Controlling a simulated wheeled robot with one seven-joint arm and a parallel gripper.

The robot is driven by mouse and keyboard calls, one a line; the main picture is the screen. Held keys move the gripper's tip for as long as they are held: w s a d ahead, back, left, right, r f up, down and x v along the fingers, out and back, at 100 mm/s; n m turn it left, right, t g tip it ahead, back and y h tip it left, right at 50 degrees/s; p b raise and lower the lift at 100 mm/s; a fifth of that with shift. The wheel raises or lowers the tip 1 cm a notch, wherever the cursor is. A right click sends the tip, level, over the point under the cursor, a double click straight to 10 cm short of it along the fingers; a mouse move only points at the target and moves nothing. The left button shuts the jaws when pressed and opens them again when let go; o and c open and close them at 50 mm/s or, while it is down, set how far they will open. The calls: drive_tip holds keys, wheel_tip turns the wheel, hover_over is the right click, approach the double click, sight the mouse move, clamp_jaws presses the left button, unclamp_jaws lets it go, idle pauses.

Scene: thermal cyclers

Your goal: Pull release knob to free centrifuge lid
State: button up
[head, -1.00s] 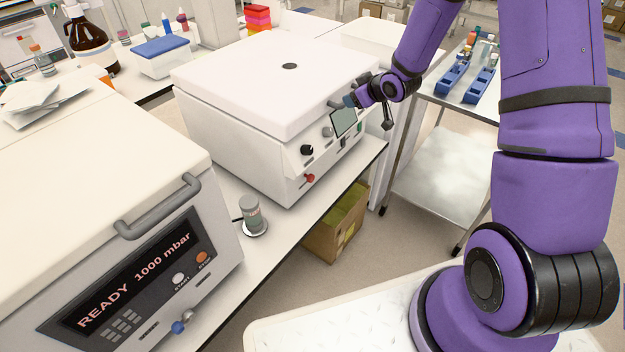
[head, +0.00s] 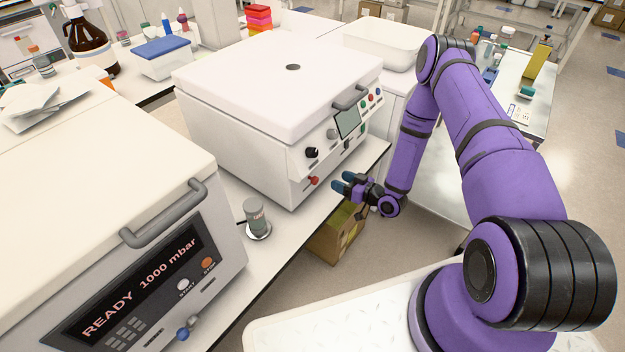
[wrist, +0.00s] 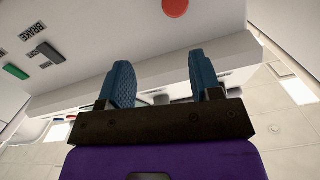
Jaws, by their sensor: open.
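The white centrifuge (head: 235,130) stands on the bench with its flat lid (head: 255,75) down. A red knob (head: 314,181), which looks like the release knob, sticks out low on its front. It also shows at the top edge of the wrist view (wrist: 175,8). My gripper (head: 344,182) is in front of this lower front, just right of the red knob and apart from it. Its two blue fingers are spread and empty, and they also show in the wrist view (wrist: 162,75). The red knob lies beyond the fingertips there, not between them.
A black knob (head: 312,152), a screen (head: 348,122) and a grey handle (head: 350,97) are on the centrifuge front. A small grey jar (head: 255,214) stands on the bench. A cardboard box (head: 325,245) sits below the bench.

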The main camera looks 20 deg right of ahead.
sight(317, 181)
wheel_tip(317, 181, down, 3)
drive_tip(key=s+a+m+t, duration=0.1)
drive_tip(key=s, duration=0.2)
drive_tip(key=shift+y, duration=0.3)
drive_tip(key=x, duration=1.1)
drive_tip(key=shift+c, duration=0.2)
